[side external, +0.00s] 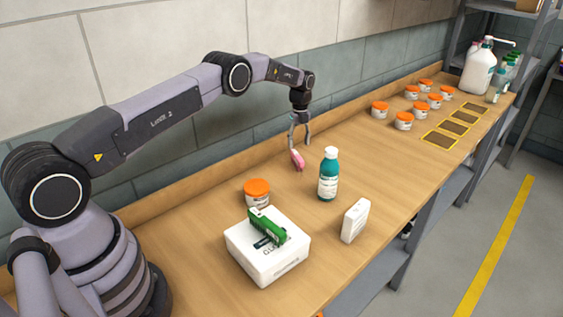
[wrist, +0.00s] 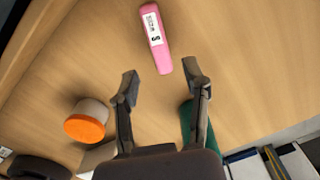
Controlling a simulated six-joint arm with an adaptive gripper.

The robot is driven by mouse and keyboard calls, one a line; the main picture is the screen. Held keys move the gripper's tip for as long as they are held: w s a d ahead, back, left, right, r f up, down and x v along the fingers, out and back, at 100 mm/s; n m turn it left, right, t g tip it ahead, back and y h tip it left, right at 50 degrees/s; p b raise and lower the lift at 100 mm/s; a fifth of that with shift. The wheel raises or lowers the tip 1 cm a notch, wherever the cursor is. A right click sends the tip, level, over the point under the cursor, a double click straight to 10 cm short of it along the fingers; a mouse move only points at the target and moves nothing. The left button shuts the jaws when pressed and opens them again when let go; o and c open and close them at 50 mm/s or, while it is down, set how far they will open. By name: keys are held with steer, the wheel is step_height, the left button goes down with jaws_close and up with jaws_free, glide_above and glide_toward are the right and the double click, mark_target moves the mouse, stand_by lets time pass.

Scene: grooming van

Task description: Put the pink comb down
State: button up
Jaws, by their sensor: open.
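The pink comb (side external: 297,159) has a white label and is on the wooden bench, below my gripper in the side view. In the wrist view the comb (wrist: 154,38) is just beyond my fingertips, its near end close to the gap between them. My gripper (side external: 299,137) points down with its fingers spread. In the wrist view the gripper (wrist: 161,76) is open, with no finger closed on the comb. Whether a fingertip touches the comb is hard to tell.
A teal bottle (side external: 328,175) stands close to the right of the comb. An orange-lidded jar (side external: 257,193), a white box (side external: 292,262) bearing a green item (side external: 266,228), and a small white box (side external: 355,220) are nearer. Several jars and dark yellow-edged pads (side external: 440,139) are farther along.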

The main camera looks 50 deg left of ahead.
step_height(320, 180, up, 5)
step_height(320, 180, up, 15)
steer(key=n+t, duration=0.1)
steer(key=n, duration=0.3)
glide_above(299, 156)
steer(key=s+d, duration=0.3)
steer(key=s, duration=0.1)
steer(key=s+d+r+n+t, duration=0.25)
steer(key=s+r+n, duration=0.35)
steer(key=s+r, duration=0.6)
steer(key=s+d+r+n, duration=0.2)
steer(key=s+r+n, duration=0.1)
steer(key=s, duration=0.4)
steer(key=s+d+r+n, duration=0.2)
steer(key=s+r+n, duration=0.1)
steer(key=s, duration=0.4)
steer(key=s+f+n+t, duration=0.1)
steer(key=s+f+n, duration=0.1)
steer(key=s, duration=0.6)
steer(key=s+d+f+n+t, duration=0.1)
steer(key=s+f+n, duration=0.2)
steer(key=s, duration=0.5)
steer(key=shift+s+f+n, duration=0.15)
steer(key=shift+s+n, duration=0.2)
steer(key=shift+n, duration=0.45)
